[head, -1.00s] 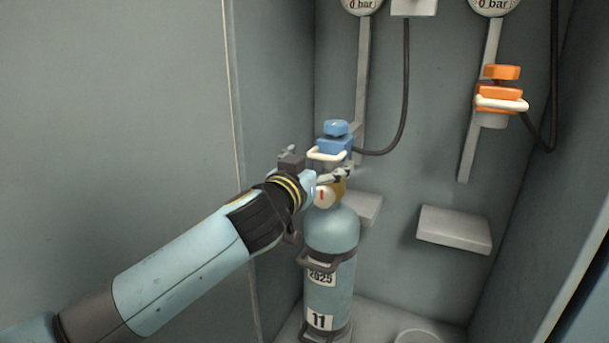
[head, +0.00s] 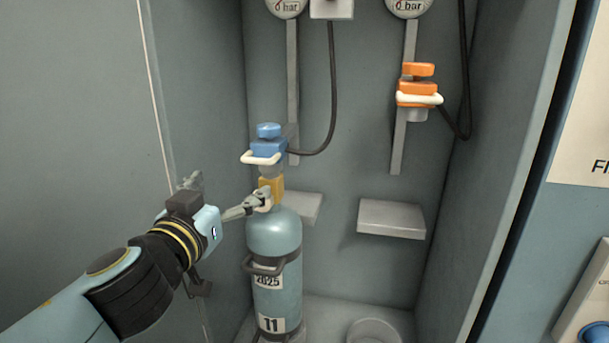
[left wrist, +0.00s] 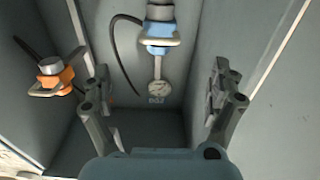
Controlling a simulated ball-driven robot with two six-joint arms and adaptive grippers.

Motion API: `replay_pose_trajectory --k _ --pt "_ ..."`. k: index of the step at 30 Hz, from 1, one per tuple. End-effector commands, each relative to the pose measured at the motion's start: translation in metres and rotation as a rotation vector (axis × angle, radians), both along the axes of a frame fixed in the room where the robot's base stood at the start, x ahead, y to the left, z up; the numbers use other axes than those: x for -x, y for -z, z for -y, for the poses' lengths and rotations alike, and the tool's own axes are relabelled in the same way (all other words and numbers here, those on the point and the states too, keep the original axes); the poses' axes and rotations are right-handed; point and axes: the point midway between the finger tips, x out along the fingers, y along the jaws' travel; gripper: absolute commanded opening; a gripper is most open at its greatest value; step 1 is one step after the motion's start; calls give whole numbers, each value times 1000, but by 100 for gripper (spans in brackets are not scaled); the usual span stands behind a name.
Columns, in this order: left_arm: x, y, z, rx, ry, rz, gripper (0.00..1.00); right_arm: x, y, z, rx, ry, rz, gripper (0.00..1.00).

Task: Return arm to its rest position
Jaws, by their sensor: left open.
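My left gripper (head: 228,189) is open and empty, to the left of the gas cylinder's neck in the head view. One finger reaches in front of the yellow valve (head: 271,187); I cannot tell whether it touches. The light blue cylinder (head: 274,236) stands upright, marked 2025 and 11. A blue connector (head: 268,147) with a white handle sits above the valve, with a black hose running from it. In the left wrist view my spread fingers (left wrist: 158,79) have nothing between them, and the blue connector (left wrist: 158,36) is beyond them. My right gripper is not in view.
An orange connector (head: 418,86) hangs on the back wall under a gauge (head: 409,6). A grey wall block (head: 391,218) juts out at the right. A round empty holder (head: 374,331) is on the floor. The left wall (head: 75,130) is near my arm.

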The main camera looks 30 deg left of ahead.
Motion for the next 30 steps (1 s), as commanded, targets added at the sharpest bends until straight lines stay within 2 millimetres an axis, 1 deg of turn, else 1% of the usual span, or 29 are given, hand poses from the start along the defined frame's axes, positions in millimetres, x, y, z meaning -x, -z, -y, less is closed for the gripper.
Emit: replay_pose_trajectory --k 5,7,8,11,12,13,14,15,17,18,20,21,23,24,26,27,29,30 --pt "2 4 0 1 -1 -9 93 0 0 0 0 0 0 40" --pt "8 18 0 12 -6 -39 93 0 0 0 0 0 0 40" --pt "11 29 -1 23 -11 -60 93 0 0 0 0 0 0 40" --pt "27 84 -8 91 -48 -182 93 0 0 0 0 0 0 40" --pt "38 113 -11 112 -71 -253 93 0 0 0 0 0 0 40" --pt "47 135 -14 122 -90 -313 93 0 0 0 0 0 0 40" --pt "58 158 -16 131 -107 -376 93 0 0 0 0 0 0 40" --pt "75 188 -19 140 -128 -464 93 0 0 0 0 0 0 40" --pt "103 231 -21 147 -152 -600 93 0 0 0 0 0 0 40" --pt "123 258 -20 149 -161 -691 93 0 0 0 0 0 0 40" --pt "154 293 -18 150 -165 -825 93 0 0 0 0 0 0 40" --pt "176 314 -16 151 -162 -913 93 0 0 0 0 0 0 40" --pt "205 340 -11 150 -147 -1028 93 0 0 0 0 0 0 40" --pt "223 354 -7 150 -132 -1098 93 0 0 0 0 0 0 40" --pt "249 372 0 151 -104 -1200 93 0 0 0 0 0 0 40" --pt "266 383 4 151 -79 -1264 93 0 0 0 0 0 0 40" --pt "291 397 12 151 -32 -1359 93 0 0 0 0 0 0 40" --pt "306 405 18 146 9 -1421 93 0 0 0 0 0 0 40"
